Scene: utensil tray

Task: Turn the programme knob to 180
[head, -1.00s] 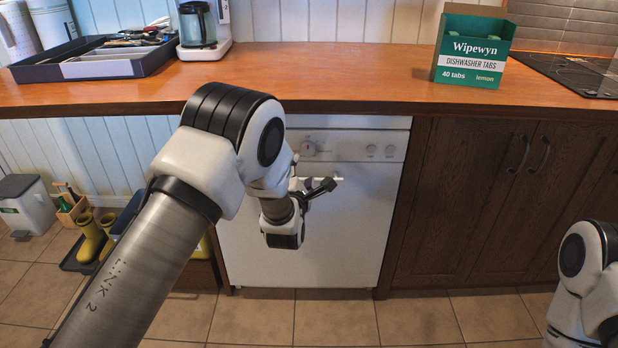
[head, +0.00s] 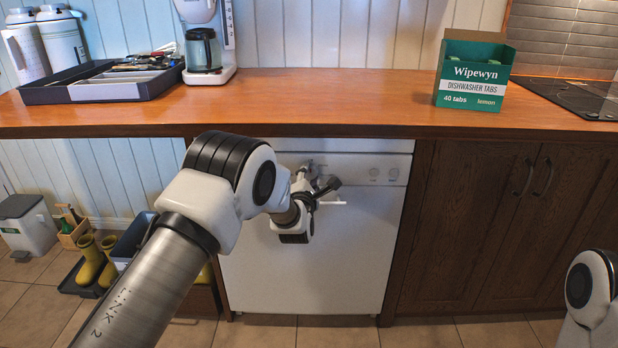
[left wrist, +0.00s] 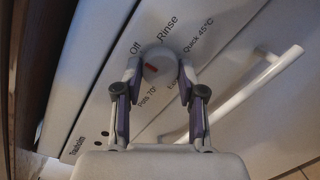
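The programme knob (left wrist: 160,68) is a round pale grey dial with a red mark on the front of a white dishwasher (head: 340,260). Its red mark points left in the left wrist view, between the "Off" and "Pots 70°" labels. My left gripper (left wrist: 160,72) has one finger on each side of the knob, with narrow gaps seeming to show, so it looks open around it. In the head view the left gripper (head: 322,182) is at the control panel and partly hides the knob. My right gripper is out of view; only part of that arm shows at lower right.
The dishwasher's white bar handle (left wrist: 248,92) is close to the right finger. The wooden counter (head: 330,105) overhangs the panel. On it are a utensil tray (head: 58,92), a coffee maker (head: 212,75) and a green tablet box (head: 470,95).

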